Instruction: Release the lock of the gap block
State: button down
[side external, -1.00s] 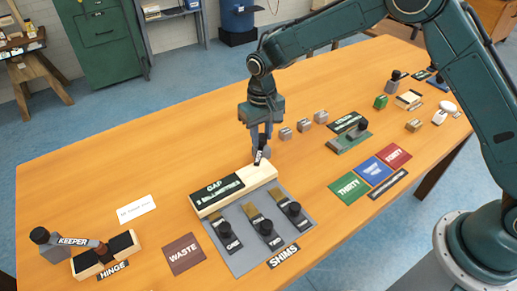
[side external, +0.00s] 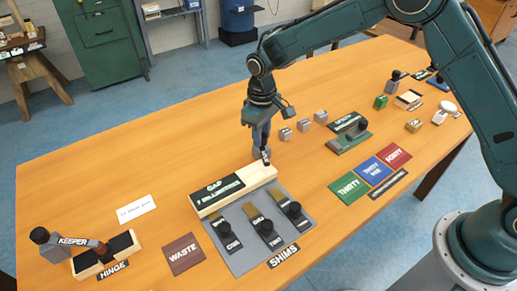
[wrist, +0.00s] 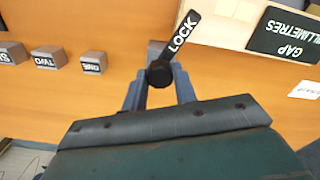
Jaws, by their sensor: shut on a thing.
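The gap block (side external: 258,176) is a long pale wooden bar with a black label reading GAP and millimetres. It lies near the middle of the table in the side view and shows at the upper right of the wrist view (wrist: 228,33). The lock (wrist: 183,32) is a black lever marked LOCK with a round black knob, at the far end of the block; it also shows small in the side view (side external: 266,158). My gripper (wrist: 160,80) is shut on the lock's knob. The fingers partly hide the lock's mount.
A grey shims board (side external: 247,262) with several black-knobbed shims lies along the block's front side. Small grey blocks (side external: 304,125) stand behind and right of my gripper. The keeper and hinge (side external: 85,260) stand at the left.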

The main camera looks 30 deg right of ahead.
jog(key=n, duration=1.1)
jog(key=shift+n, duration=0.4)
jog(key=n, duration=0.5)
jog(key=shift+n, duration=0.3)
jog(key=n, duration=0.5)
jog(key=shift+r, duration=0.1)
jog(key=c, duration=1.1)
grip_release()
notch_tip(320, 180, up, 14)
